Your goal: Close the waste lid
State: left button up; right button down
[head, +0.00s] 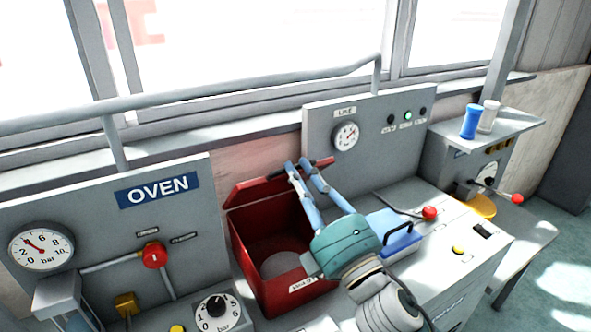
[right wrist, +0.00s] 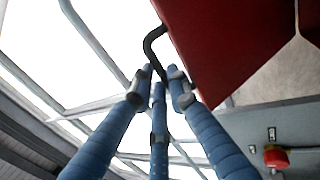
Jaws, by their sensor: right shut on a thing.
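The red waste bin (head: 285,298) stands open between the oven panel and the line panel, with its dark inside showing. Its red lid (head: 262,188) is raised and tilted at the back of the bin. The lid also fills the upper right of the right wrist view (right wrist: 235,40). My right gripper (head: 298,166) reaches over the bin to the lid's upper edge. Its blue fingers (right wrist: 160,80) are shut on the lid's black handle (right wrist: 150,44). The fingers partly hide the handle in the head view. My left gripper is not in view.
A blue box with a black handle (head: 396,236) and a red-knobbed lever (head: 429,213) are right of my right arm. The oven panel (head: 110,225) with a red valve (head: 154,254) is at left. A grey rail (head: 230,91) runs behind.

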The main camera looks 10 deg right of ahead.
jog(key=shift+s+d+f, duration=0.1)
jog(key=shift+s+f, duration=0.1)
jog(key=shift+f, duration=0.4)
jog(key=c, duration=2)
grip_release()
jog(key=shift+o, duration=0.3)
jog(key=shift+w, duration=0.1)
jog(key=v, duration=1.2)
jog(key=shift+r, duration=0.3)
